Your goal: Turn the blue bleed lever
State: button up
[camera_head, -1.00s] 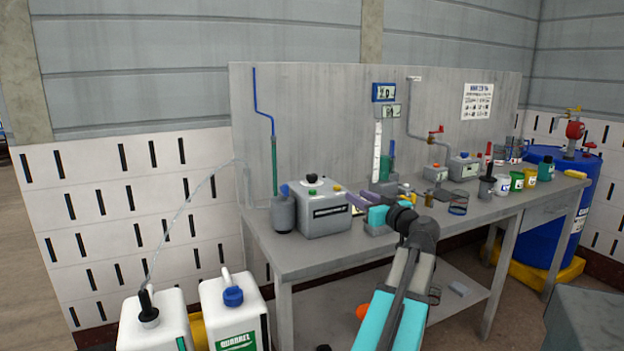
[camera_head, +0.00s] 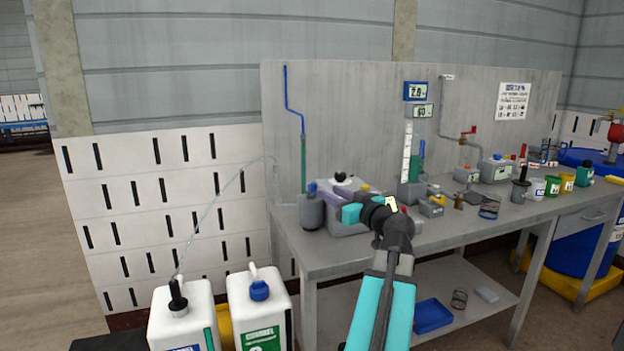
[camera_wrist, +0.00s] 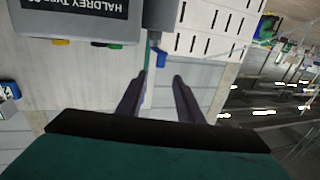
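The blue bleed lever (camera_head: 311,187) is a small blue piece on top of the grey cylinder (camera_head: 311,212) at the bench's left end. In the wrist view, which is upside down, the lever (camera_wrist: 161,57) shows just beyond my fingertips, roughly between them in the picture. My gripper (camera_wrist: 158,76) is open and empty, its two dark fingers apart. In the head view my gripper (camera_head: 332,194) is in front of the grey box, right of the lever, pointing left. I see no contact with the lever.
A grey box (camera_head: 345,222) stands right beside the cylinder, and its lettered face shows in the wrist view. A green and blue pipe (camera_head: 303,160) rises behind the cylinder. White canisters (camera_head: 180,318) stand at lower left. Bottles and instruments fill the bench's right side.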

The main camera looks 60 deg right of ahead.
aim_at(312, 185)
jog(key=shift+p+x, duration=0.55)
jog(key=shift+x, duration=6.35)
grip_shut()
